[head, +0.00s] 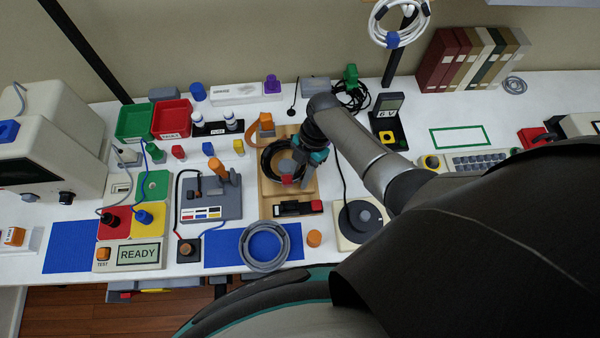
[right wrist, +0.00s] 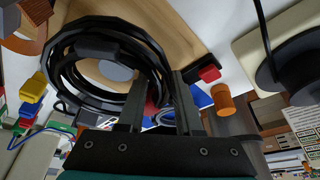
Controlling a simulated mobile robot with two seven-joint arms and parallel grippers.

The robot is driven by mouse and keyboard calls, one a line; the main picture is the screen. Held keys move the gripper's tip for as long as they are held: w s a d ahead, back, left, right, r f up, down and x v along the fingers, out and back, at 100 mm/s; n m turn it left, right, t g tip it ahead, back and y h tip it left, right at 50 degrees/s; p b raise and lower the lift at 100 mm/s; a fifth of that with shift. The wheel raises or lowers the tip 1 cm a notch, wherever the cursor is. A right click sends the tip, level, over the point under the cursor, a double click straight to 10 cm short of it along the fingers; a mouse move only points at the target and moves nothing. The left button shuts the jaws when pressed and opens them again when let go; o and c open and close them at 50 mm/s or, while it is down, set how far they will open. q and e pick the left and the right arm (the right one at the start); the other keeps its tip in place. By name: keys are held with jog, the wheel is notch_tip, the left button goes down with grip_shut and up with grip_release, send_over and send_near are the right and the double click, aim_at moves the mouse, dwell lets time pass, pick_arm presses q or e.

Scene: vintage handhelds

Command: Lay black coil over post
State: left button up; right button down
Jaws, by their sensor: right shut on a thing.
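The black coil (head: 268,154) is over the wooden board in the middle of the table. My right gripper (head: 303,160) is shut on the coil's right side. In the right wrist view the coil (right wrist: 66,72) is tilted, with its edge running between the two fingers (right wrist: 158,100). The post's round grey top (head: 287,166) shows inside the ring; it also shows through the ring in the right wrist view (right wrist: 116,70). I cannot tell whether the coil encircles the post or hangs above it. My left gripper is not in view.
The wooden board (head: 268,205) also bears a black block with a red part (head: 298,208). An orange-handled device (head: 212,195) stands left of it. A grey coil (head: 264,247) lies in front on a blue mat. A round black dial (head: 358,221) is at right.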

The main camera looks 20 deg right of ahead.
jog(key=c, duration=0.5)
grip_release()
jog(key=shift+c, duration=1)
jog(key=o, duration=0.5)
jog(key=shift+o, duration=0.2)
